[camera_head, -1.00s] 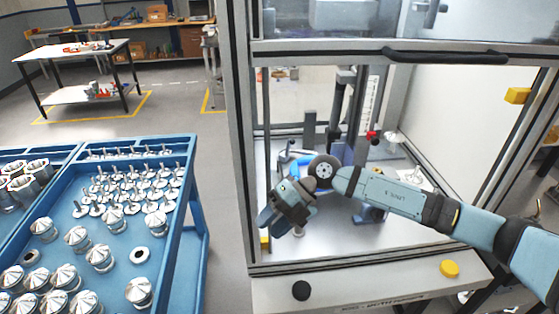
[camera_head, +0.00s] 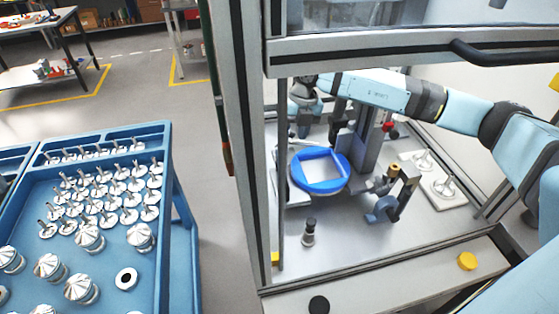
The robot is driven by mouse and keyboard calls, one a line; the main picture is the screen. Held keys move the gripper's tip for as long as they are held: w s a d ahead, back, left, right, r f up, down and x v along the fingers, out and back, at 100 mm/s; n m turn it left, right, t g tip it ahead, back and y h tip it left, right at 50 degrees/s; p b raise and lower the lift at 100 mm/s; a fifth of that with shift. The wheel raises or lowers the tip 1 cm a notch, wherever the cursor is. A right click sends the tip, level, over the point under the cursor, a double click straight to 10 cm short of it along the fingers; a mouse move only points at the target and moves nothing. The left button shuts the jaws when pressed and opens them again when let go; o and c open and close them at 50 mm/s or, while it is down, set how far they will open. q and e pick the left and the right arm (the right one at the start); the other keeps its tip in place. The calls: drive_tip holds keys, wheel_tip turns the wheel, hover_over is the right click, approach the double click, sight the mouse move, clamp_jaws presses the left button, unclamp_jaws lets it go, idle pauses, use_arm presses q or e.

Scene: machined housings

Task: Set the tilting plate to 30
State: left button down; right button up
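The tilting plate seems to be the round blue plate (camera_head: 321,186) with a pale, square-edged middle, inside the machine enclosure; I cannot read its angle. My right arm reaches in from the right, across the enclosure above and behind the plate. My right gripper (camera_head: 305,104) is at the enclosure's left side, apart from the plate in the picture, above and behind it. Its fingers are small and partly hidden, so I cannot tell whether they are open or shut. A bracket with a blue curved part (camera_head: 383,208) stands right of the plate. My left gripper is not in view.
A dark column (camera_head: 367,142) rises behind the plate. A small dark-topped post (camera_head: 309,232) stands in front. White pads (camera_head: 443,192) with metal parts lie at the right. The enclosure's frame post (camera_head: 246,150) and raised door edge (camera_head: 400,47) bound the opening. A blue cart (camera_head: 183,210) holds machined parts.

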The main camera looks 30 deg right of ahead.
sight(282, 170)
use_arm(q)
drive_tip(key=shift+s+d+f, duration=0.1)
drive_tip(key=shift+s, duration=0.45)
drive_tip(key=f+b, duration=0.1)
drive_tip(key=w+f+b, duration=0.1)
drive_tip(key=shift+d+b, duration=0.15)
drive_tip(key=shift+b, duration=0.15)
use_arm(e)
drive_tip(key=f, duration=0.3)
drive_tip(key=a+f, duration=0.1)
drive_tip(key=f, duration=0.3)
drive_tip(key=a+f, duration=0.1)
drive_tip(key=f, duration=0.2)
drive_tip(key=shift+w+f, duration=0.25)
drive_tip(key=shift+f, duration=0.1)
use_arm(q)
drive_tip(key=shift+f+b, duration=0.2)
drive_tip(key=shift+b, duration=0.1)
use_arm(e)
drive_tip(key=shift+a+f, duration=0.15)
drive_tip(key=shift+f, duration=0.45)
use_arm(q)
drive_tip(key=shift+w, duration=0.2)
use_arm(e)
drive_tip(key=shift+a+f, duration=0.1)
drive_tip(key=shift+f, duration=0.15)
drive_tip(key=shift+w, duration=0.1)
